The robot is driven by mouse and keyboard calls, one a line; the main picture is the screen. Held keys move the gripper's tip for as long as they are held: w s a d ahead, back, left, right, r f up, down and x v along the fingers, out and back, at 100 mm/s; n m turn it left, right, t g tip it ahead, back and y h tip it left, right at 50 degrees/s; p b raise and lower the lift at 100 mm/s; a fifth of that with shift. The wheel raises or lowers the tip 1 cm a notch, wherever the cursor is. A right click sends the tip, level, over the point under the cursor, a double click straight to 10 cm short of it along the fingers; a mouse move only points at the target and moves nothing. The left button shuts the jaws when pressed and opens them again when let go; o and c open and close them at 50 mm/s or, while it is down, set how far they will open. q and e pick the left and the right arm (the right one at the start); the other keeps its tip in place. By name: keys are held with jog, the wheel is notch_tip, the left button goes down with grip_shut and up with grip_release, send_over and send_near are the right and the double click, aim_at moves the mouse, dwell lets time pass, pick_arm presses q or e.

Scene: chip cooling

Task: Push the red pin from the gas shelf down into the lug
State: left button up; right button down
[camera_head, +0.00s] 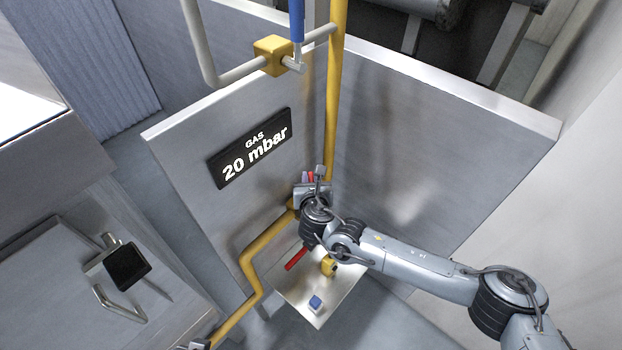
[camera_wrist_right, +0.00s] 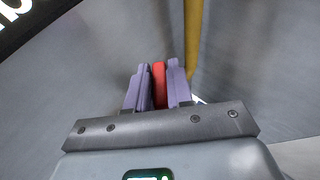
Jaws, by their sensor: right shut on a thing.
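My right gripper (camera_head: 313,176) is in front of the grey panel, near its inner corner and beside the vertical yellow pipe. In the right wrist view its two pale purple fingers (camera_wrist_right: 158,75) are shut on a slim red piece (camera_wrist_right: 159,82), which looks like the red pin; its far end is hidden. A second red bar (camera_head: 296,260) lies at the left side of the small metal shelf (camera_head: 298,294), below the gripper. I cannot make out the lug; my arm covers part of that area.
A yellow pipe (camera_head: 333,100) runs down near the corner, and another (camera_head: 254,262) bends below the GAS sign (camera_head: 250,147). The shelf also holds a yellow piece (camera_head: 328,267) and a blue block (camera_head: 316,303). A blue handle (camera_head: 297,20) hangs above a yellow fitting (camera_head: 273,55).

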jog(key=shift+f+b, duration=2.05)
jog(key=shift+f, duration=0.5)
jog(key=shift+b, duration=0.45)
jog(key=shift+f, duration=0.2)
dwell(0.4)
